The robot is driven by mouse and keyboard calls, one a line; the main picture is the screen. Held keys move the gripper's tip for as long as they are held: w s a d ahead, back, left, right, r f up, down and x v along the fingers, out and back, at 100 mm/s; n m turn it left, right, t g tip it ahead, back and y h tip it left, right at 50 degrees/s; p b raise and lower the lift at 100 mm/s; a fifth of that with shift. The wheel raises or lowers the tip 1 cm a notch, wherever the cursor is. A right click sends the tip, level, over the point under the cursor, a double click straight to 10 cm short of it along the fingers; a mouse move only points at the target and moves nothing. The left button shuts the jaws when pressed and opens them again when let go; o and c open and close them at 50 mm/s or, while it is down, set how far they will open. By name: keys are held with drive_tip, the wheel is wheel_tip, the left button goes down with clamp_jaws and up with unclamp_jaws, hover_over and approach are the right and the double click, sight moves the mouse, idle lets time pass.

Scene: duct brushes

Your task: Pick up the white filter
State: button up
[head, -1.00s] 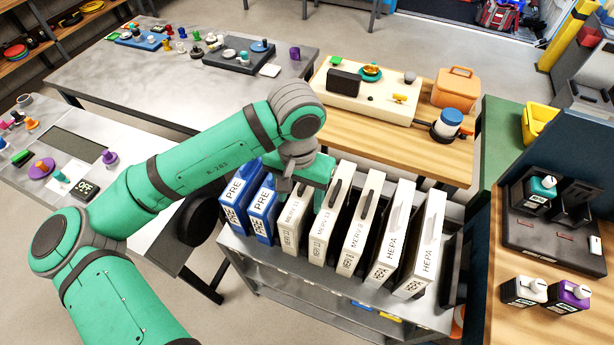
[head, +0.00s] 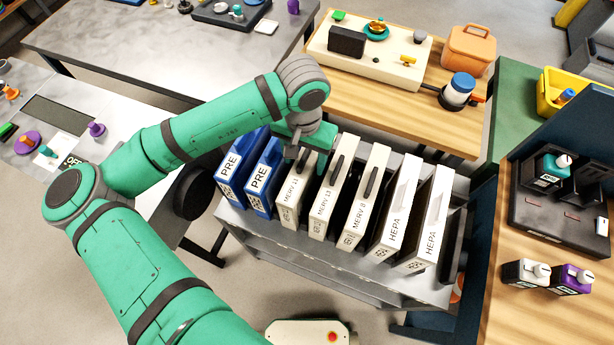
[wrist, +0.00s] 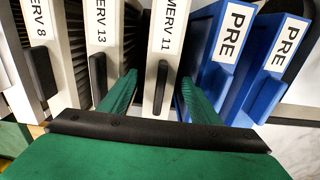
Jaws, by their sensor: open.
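Two white filters marked HEPA, a left one (head: 399,208) and a right one (head: 432,216), stand upright at the right of the rack row in the head view. Cream filters marked MERV 8 (head: 364,198), MERV 13 (head: 335,187) and MERV 11 (head: 289,192) stand left of them. My gripper (wrist: 160,98) is open, with one green finger on each side of the MERV 11 filter near its black handle (wrist: 161,86). I cannot tell whether the fingers touch it. The HEPA filters are out of the wrist view.
Two blue PRE filters (head: 232,168) stand close to the left of MERV 11, and MERV 13 is close on its other side. The grey rack (head: 275,240) holds the row. A wooden table (head: 400,120) stands behind and a dark-holder bench (head: 545,230) at right.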

drive_tip(key=shift+s+f, duration=0.1)
drive_tip(key=shift+f, duration=2.05)
clamp_jaws()
drive_tip(key=shift+r, duration=0.1)
wheel_tip(320, 180, up, 26)
drive_tip(key=shift+d, duration=0.15)
